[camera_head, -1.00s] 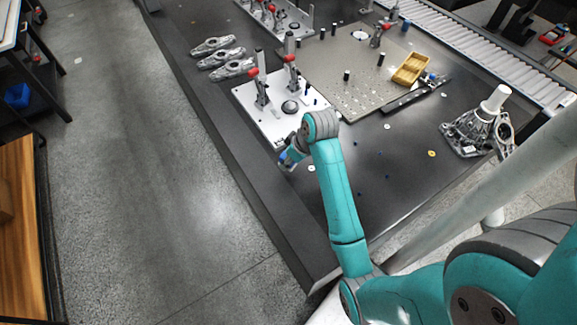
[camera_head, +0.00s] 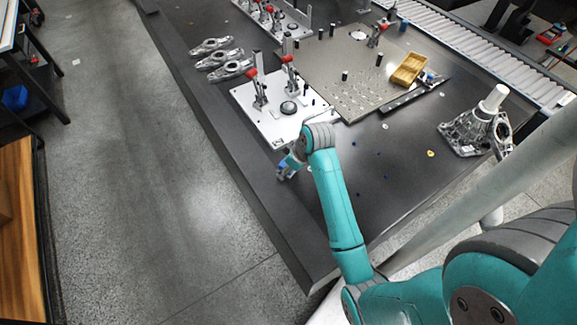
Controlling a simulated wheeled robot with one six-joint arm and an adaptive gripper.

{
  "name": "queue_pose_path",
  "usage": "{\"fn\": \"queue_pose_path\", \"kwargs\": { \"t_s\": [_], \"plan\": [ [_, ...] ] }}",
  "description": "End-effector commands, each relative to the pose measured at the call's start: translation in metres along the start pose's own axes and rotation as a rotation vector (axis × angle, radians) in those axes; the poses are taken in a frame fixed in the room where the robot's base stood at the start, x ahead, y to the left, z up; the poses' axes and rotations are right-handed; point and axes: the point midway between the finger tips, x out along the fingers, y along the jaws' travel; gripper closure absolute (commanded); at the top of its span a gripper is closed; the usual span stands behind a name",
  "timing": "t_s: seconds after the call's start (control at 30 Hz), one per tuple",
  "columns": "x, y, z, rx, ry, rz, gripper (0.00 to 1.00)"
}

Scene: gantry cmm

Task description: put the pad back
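My gripper (camera_head: 284,174) hangs low over the dark table, just in front of the white fixture plate (camera_head: 262,116). It is small and partly hidden behind my wrist, so I cannot tell its opening or whether it holds anything. The fixture plate carries two upright toggle clamps with red parts, the left clamp (camera_head: 257,90) and the right clamp (camera_head: 289,75). I cannot identify the pad with certainty. Small blue pieces (camera_head: 386,177) lie loose on the table right of my arm.
A perforated metal plate (camera_head: 330,75) with dark posts and a yellow tray (camera_head: 409,69) lie behind. A cast housing (camera_head: 475,130) stands at the right. Several grey cast parts (camera_head: 225,58) lie at the left. A yellow ring (camera_head: 431,154) lies on fairly open table.

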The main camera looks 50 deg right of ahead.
Motion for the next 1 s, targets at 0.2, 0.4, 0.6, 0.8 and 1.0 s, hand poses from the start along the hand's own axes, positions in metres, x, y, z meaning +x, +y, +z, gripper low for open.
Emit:
{"fn": "queue_pose_path", "kwargs": {
  "t_s": [0.2, 0.4, 0.6, 0.8, 1.0],
  "plan": [
    [-0.003, 0.000, -0.001, 0.000, 0.001, 0.001, 0.34],
    [-0.028, 0.001, -0.002, 0.001, 0.003, 0.003, 0.34],
    [-0.069, 0.001, -0.002, 0.001, 0.004, 0.003, 0.34],
    [-0.102, 0.001, -0.001, 0.000, 0.002, 0.002, 0.34],
    [-0.119, 0.000, -0.001, 0.000, 0.005, 0.003, 0.34]
  ]
}}
